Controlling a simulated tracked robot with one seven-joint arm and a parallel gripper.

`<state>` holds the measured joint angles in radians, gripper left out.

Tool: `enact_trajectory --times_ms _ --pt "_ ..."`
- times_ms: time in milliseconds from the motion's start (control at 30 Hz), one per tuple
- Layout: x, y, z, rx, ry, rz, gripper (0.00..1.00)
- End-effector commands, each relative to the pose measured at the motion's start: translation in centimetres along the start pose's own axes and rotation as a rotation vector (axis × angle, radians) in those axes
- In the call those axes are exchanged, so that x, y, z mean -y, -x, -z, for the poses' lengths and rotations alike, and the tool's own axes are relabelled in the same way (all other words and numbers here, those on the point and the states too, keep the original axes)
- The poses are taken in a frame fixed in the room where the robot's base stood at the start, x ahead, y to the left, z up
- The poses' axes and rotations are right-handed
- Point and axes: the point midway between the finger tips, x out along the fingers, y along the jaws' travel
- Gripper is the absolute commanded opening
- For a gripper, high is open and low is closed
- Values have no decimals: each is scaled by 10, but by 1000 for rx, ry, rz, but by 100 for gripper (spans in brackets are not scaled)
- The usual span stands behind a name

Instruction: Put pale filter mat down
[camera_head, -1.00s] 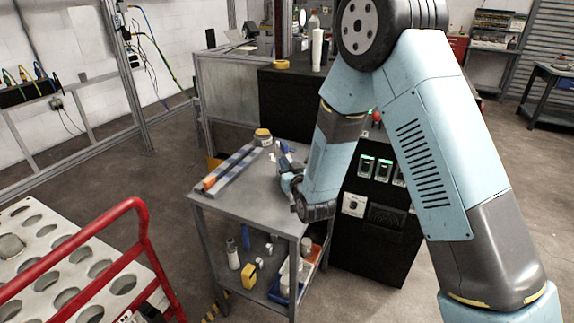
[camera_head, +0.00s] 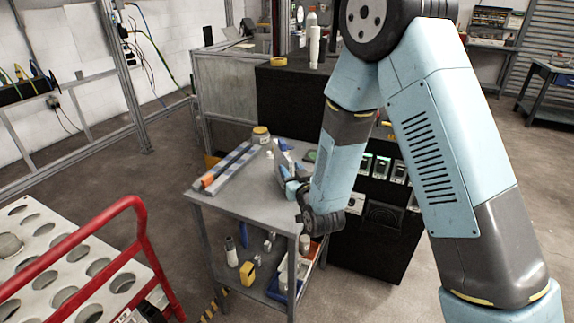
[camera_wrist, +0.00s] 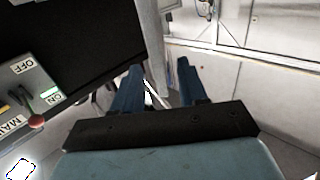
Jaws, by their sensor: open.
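I cannot make out a pale filter mat for certain in either view. My gripper (camera_head: 286,168) is over the right side of the grey cart top (camera_head: 232,203) in the head view, partly hidden by my own wrist. In the wrist view my gripper (camera_wrist: 158,76) shows two blue fingers standing apart. The gap between them holds no clearly gripped thing. A small dark flat piece with some green (camera_head: 312,155) lies near the cart's right back corner, beside my gripper.
Long bars with an orange end (camera_head: 208,181) and a yellow-lidded jar (camera_head: 261,135) are on the cart top. Its lower shelf holds bottles and a yellow item (camera_head: 248,273). A black cabinet with switches (camera_head: 383,215) stands behind at right. A red rail (camera_head: 140,228) is at left.

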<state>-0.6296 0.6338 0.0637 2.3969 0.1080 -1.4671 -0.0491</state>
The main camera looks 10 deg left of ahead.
Motion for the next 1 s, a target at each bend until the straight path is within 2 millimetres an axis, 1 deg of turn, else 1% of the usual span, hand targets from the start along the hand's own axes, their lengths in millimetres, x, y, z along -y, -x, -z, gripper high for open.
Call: enact_trajectory --times_ms 33,200,300,400,567,767,867,1000 --pt "0 11 -1 2 0 0 42" --pt "0 39 0 2 0 1 42" --pt "1 52 0 1 0 2 42" --pt "1 60 0 1 0 2 42" --pt "1 64 0 0 0 2 42" --pt "-1 64 2 4 0 -1 42" --pt "-9 60 10 24 -2 -13 42" --pt "-33 56 30 90 -7 -45 42"
